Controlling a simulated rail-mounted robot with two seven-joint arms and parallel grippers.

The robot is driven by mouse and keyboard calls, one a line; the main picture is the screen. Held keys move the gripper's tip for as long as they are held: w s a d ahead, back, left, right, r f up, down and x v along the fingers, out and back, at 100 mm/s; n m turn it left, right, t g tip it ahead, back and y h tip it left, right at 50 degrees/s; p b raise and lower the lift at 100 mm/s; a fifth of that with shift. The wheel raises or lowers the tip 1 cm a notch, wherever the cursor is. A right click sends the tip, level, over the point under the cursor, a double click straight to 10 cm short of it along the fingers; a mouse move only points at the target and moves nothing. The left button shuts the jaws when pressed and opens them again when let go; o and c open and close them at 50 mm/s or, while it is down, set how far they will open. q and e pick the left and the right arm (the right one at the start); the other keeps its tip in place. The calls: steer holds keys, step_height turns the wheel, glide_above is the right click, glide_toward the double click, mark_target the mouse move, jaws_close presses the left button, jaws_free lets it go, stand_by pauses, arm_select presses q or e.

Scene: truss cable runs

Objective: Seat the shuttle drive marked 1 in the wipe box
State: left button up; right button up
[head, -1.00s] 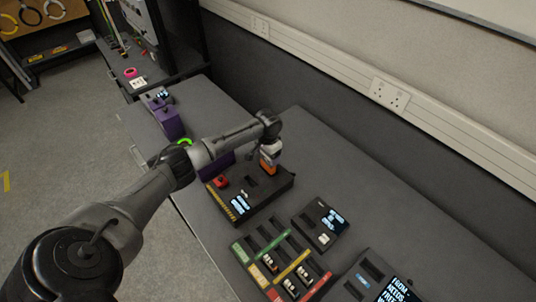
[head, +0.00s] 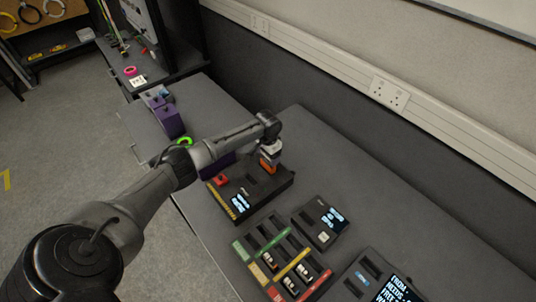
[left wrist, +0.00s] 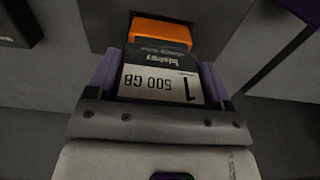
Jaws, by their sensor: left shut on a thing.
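The drive marked 1 (left wrist: 160,78) fills the left wrist view's middle, with a white "500 GB" label and an orange end (left wrist: 160,33) pointing away from me. My left gripper (left wrist: 158,92) is shut on it, a purple pad on each side. In the head view the left gripper (head: 269,147) is over the back right part of the black box with a yellow-black striped edge (head: 222,201), which looks like the wipe box. The drive's orange part (head: 267,167) is low at that box; whether it is inside a slot I cannot tell. My right gripper is not in view.
In front stands a rack with green, yellow and red strips (head: 291,262) holding several drives. Beside it are a black unit with a screen (head: 318,224) and another (head: 362,280). Purple boxes (head: 168,122) stand at the back left.

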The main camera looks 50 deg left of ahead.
arm_select(q)
steer(key=shift+f, duration=0.4)
stand_by(0.5)
steer(key=shift+f, duration=0.4)
stand_by(0.4)
steer(key=shift+f, duration=0.2)
stand_by(0.6)
steer(key=shift+f, duration=0.6)
steer(key=o, duration=0.9)
steer(key=shift+o, duration=1)
steer(key=shift+r, duration=0.1)
